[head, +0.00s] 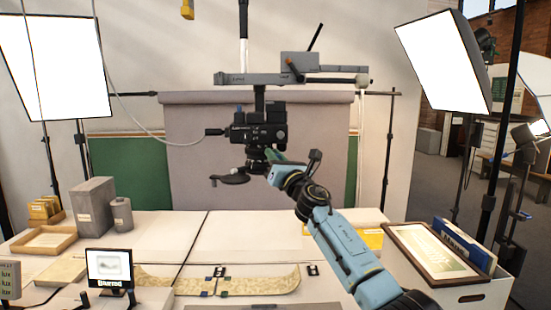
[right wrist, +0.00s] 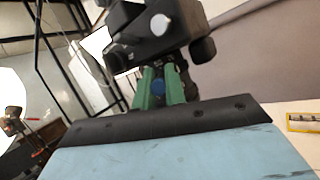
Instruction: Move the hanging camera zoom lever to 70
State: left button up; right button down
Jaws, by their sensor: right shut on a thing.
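The black camera (head: 258,130) hangs from a horizontal rail over the table in the head view. Its lens part (head: 257,154) points down, with a dark curved arm (head: 230,179) below it at the left. My right gripper (head: 272,156) reaches up from the lower right to the lens. In the right wrist view its green fingers (right wrist: 166,88) are shut on a small part under the camera body (right wrist: 155,35), with something blue between them. I take this part to be the zoom lever, but it is mostly hidden. No scale numbers are readable. My left gripper is not in view.
The table holds a small screen (head: 109,268), grey boxes (head: 93,205), a long patterned strip (head: 250,281) and a framed sheet (head: 432,247) at the right. Softbox lights (head: 447,60) stand at both sides. A cable loops left of the camera.

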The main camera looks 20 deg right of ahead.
jog(key=c, duration=1.5)
grip_release()
jog(key=shift+o, duration=0.2)
jog(key=shift+s+d+f+p, duration=0.2)
jog(key=shift+s+p, duration=0.1)
jog(key=shift+s, duration=0.1)
jog(key=p+v, duration=0.1)
jog(key=v, duration=1.1)
jog(key=shift+s+p, duration=0.25)
jog(key=shift+p, duration=0.1)
jog(key=shift+f, duration=0.1)
